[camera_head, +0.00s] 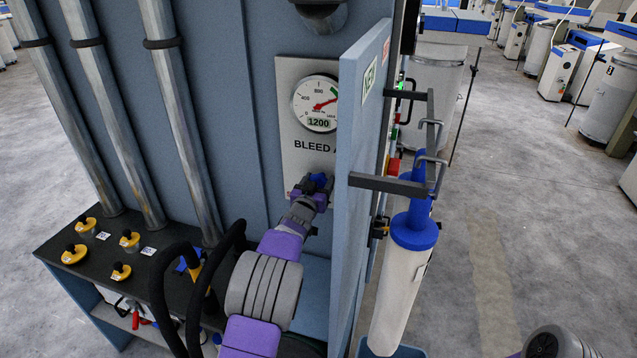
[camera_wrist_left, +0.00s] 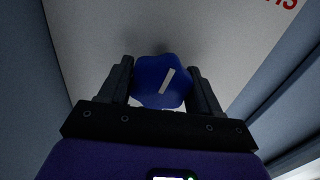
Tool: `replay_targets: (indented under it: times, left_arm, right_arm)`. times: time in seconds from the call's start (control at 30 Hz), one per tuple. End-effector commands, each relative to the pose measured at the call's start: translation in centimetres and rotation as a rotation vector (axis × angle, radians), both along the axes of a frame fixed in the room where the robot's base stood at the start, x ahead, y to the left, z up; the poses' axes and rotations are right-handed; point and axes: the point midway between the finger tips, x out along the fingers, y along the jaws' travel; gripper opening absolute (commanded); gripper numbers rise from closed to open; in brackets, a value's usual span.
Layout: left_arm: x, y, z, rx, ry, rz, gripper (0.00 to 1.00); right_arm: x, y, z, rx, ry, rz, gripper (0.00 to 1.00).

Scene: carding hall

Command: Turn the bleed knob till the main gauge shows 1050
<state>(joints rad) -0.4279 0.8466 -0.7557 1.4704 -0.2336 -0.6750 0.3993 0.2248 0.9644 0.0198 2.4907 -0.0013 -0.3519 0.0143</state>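The main gauge (camera_head: 316,102) is a round white dial on a pale panel, with a red needle pointing right and slightly up. Its readout (camera_head: 319,123) shows 1200. The blue bleed knob (camera_head: 319,180) sits below the word BLEED and is partly covered by my left gripper (camera_head: 310,191). In the left wrist view the lobed knob (camera_wrist_left: 162,84) has a pale slanted pointer line, leaning to the upper right. My left gripper's dark fingers (camera_wrist_left: 162,88) lie against both sides of the knob. My right gripper is out of view.
An open blue door panel (camera_head: 358,160) stands just right of the gauge and knob. A bracket holds a white, blue-topped cylinder (camera_head: 402,280) outside it. A dark shelf (camera_head: 110,270) with several yellow-topped pieces lies lower left. Open floor (camera_head: 500,230) is at right.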

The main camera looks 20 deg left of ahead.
Motion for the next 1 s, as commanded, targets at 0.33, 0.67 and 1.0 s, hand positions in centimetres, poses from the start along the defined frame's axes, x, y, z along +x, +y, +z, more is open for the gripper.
replay_targets:
  times: [0.33,0.67,1.0]
  left_arm:
    - [0.0,0.0,0.0,0.02,-0.003,0.0,0.33]
    - [0.0,0.0,-0.3,0.2,-0.013,0.0,0.33]
    - [0.0,-0.1,-0.3,0.516,-0.024,0.001,0.33]
  right_arm:
    - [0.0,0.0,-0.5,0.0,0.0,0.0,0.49]
    - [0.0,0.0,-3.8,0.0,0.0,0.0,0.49]
    - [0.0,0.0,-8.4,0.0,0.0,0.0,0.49]
